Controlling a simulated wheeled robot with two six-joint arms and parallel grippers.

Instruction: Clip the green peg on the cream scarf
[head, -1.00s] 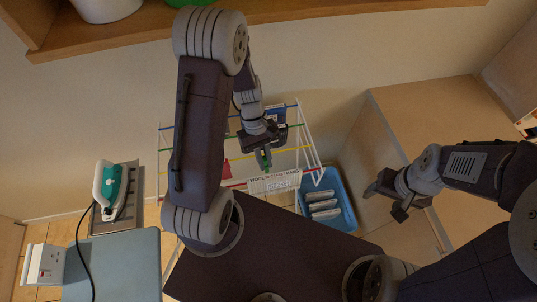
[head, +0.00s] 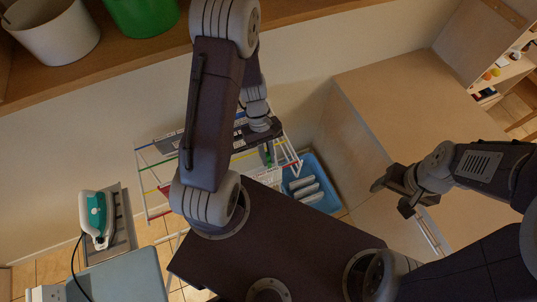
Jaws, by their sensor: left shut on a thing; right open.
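My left gripper (head: 267,151) is shut on the green peg (head: 268,159), which points down over the drying rack. Just below it a cream piece (head: 268,176), seemingly the scarf, hangs at the rack's front. My own arm and base hide part of it, and I cannot tell whether the peg touches it. My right gripper (head: 392,196) is open and empty at the right, in front of the wooden cabinet.
The white drying rack (head: 150,190) has coloured rails. A blue basket (head: 325,203) with several pale items stands right of it. A green-and-white iron (head: 97,215) rests at left. A white pot (head: 55,35) and green pot (head: 142,14) stand on the shelf above.

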